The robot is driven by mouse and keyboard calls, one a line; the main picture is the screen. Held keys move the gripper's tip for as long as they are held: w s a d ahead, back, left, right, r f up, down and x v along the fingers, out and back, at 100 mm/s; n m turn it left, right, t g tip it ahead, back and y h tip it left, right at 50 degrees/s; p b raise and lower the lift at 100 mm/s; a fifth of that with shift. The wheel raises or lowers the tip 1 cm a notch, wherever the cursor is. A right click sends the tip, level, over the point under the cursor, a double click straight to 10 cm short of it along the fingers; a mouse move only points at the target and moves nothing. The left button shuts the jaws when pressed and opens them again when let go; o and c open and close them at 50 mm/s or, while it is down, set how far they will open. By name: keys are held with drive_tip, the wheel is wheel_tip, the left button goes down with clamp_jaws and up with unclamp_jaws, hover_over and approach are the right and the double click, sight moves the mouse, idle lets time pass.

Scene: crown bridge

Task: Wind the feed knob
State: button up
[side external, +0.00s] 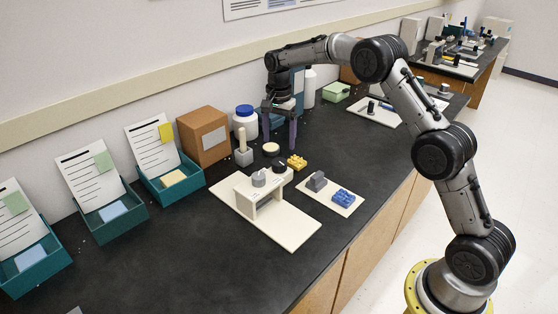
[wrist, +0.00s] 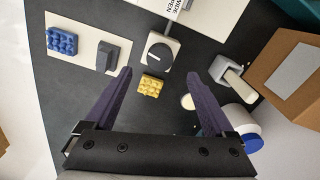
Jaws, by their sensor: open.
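A round black knob with a pale pointer line sits on a light housing at the back end of the white bridge fixture; I take it as the feed knob (wrist: 160,57). It also shows in the side view (side external: 280,166). The white bridge fixture (side external: 266,195) has a grey round piece (side external: 259,178) on top and stands on a pale base plate (side external: 300,229). My gripper (side external: 280,138) points down, open and empty, above the bench behind the fixture. In the wrist view its fingertips (wrist: 159,73) are wide apart, with the knob beyond and between them.
A yellow studded brick (wrist: 151,87) lies close to the knob. A pale plate (side external: 328,209) holds a grey block (side external: 316,181) and a blue brick (side external: 343,197). A grey block with a pale handle (side external: 243,152), a blue-lidded jar (side external: 245,123) and a cardboard box (side external: 203,136) stand left.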

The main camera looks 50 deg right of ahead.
sight(279, 162)
wheel_tip(279, 162, down, 8)
drive_tip(key=shift+f, duration=0.25)
drive_tip(key=c, duration=1.4)
